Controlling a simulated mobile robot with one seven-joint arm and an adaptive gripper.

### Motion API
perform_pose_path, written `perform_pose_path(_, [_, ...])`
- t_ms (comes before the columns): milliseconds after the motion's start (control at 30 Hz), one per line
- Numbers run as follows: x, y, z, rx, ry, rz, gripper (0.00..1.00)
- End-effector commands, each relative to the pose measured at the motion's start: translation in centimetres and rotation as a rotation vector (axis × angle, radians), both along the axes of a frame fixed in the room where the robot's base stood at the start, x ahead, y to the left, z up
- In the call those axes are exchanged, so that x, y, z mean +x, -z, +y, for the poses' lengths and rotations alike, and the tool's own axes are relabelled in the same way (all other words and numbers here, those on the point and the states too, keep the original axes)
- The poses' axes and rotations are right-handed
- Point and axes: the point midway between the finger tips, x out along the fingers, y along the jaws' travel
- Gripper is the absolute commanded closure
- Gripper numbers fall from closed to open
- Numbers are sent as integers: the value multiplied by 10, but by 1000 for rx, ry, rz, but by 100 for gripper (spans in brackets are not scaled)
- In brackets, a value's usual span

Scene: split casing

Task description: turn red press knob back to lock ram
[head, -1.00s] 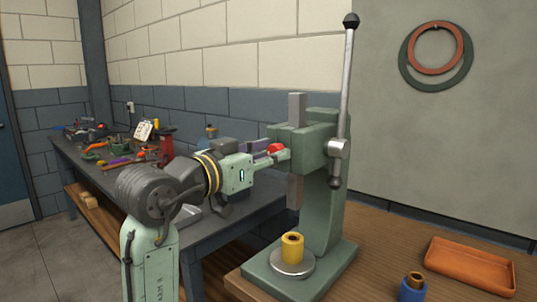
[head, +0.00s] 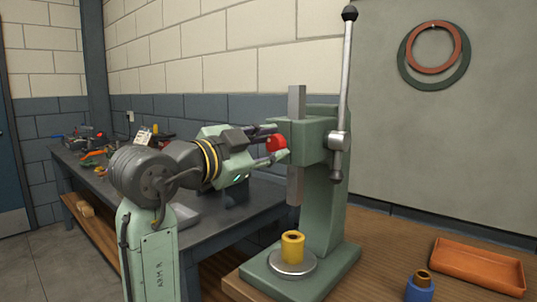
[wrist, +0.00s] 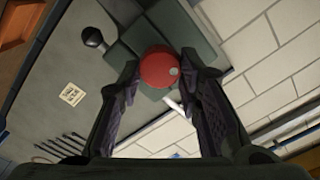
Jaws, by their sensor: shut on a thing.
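The red knob (head: 276,144) sits on the left side of the green press head (head: 312,138). My gripper (head: 280,142) is shut on it, with one finger above and one below in the head view. In the wrist view the round red knob (wrist: 155,66) lies between the tips of my gripper (wrist: 159,62), and a pale dot shows near its edge. The grey square ram (head: 296,185) stands upright through the press head, its lower end well above the yellow piece (head: 292,247) on the round plate (head: 291,266). Whether the ram is locked cannot be told.
The press's long lever (head: 344,75) stands nearly upright at the right of the head. A blue cylinder (head: 419,290) and an orange tray (head: 478,268) are on the wooden bench at right. A dark workbench (head: 215,235) with several tools runs behind my arm.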

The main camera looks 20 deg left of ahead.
Motion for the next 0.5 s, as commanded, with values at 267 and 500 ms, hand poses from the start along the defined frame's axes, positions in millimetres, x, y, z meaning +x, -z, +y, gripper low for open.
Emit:
perform_pose_path(267, [0, 3, -1, 246, 0, -89, 96])
perform_pose_path(500, [0, 4, -1, 454, 1, -164, 96])
